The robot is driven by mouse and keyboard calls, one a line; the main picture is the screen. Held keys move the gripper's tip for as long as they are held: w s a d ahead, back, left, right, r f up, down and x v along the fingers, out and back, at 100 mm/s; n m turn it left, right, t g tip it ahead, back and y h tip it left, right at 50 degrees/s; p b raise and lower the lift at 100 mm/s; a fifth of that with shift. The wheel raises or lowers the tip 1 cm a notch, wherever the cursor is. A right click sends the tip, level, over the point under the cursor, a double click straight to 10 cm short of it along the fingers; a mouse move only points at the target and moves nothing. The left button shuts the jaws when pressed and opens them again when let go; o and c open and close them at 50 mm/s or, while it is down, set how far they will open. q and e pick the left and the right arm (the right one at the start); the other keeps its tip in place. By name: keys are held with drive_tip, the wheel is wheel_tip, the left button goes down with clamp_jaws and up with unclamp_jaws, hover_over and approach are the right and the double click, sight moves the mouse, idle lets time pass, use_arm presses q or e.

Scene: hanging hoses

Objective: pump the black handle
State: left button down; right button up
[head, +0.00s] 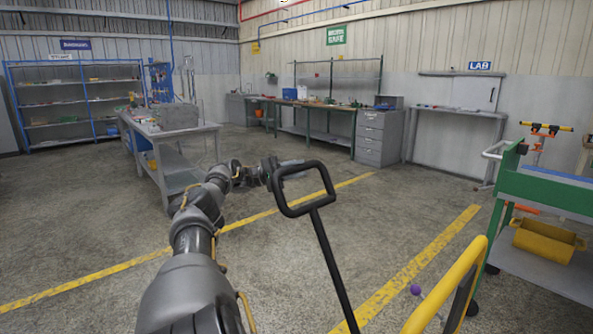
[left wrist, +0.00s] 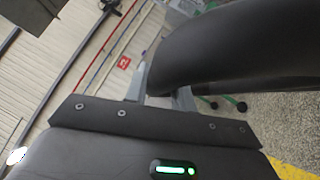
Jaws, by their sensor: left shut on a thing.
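The black handle (head: 326,178) is a rounded loop on top of a long black bar that slants down to the right in the head view. My left arm reaches forward from the bottom, and my left gripper (head: 285,171) is at the left side of the loop, partly hidden by it. In the left wrist view, the black handle (left wrist: 235,45) fills the upper right as a thick dark bar. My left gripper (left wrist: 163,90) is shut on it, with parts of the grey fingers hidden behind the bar. My right gripper is not in view.
A green-framed cart (head: 545,188) with a yellow bin (head: 545,240) stands at the right, beside a yellow rail (head: 447,290). A grey workbench (head: 172,130) stands at the back left. Yellow lines mark the floor; the floor around the handle's bar looks clear.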

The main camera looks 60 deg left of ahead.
use_arm(q)
drive_tip(key=c, duration=1.2)
unclamp_jaws()
drive_tip(key=shift+o, duration=0.2)
drive_tip(key=shift+s, duration=0.1)
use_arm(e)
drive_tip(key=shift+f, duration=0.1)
use_arm(q)
drive_tip(key=shift+s+a+f, duration=0.2)
drive_tip(key=shift+s+a, duration=0.05)
drive_tip(key=b+v, duration=0.2)
drive_tip(key=v, duration=0.8)
drive_tip(key=shift+b, duration=0.35)
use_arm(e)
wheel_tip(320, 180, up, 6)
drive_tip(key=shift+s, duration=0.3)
use_arm(q)
drive_tip(key=shift+r, duration=0.15)
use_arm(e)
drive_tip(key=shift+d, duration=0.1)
